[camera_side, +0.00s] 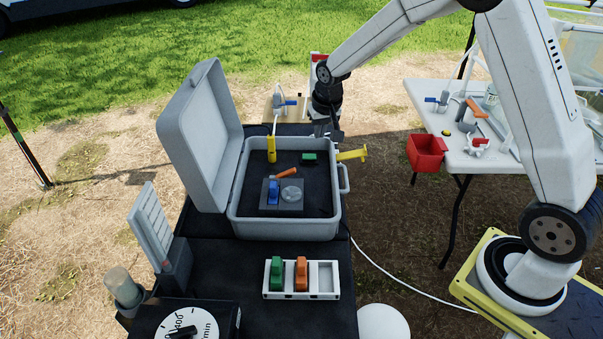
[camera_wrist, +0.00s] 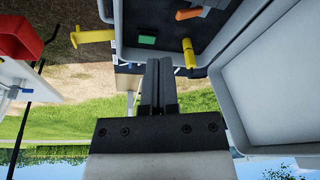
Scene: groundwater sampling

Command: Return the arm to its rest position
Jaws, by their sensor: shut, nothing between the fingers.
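My gripper (camera_side: 322,128) hangs at the back edge of the open grey case (camera_side: 287,228), beside its far right corner in the side view. In the wrist view my gripper (camera_wrist: 158,64) points toward the case, its two fingers together with nothing between them. The case holds a yellow upright piece (camera_side: 271,149), a green block (camera_side: 309,158), an orange piece (camera_side: 286,173) and a blue piece on a dark block (camera_side: 273,192). A yellow handle-like part (camera_side: 351,155) sticks out at the case's right side.
A white rack (camera_side: 325,280) with a green and an orange piece stands in front of the case. The case lid (camera_side: 196,140) stands open at left. A white table (camera_side: 455,150) with a red bin (camera_side: 426,152) is at right. Open ground lies between the tables.

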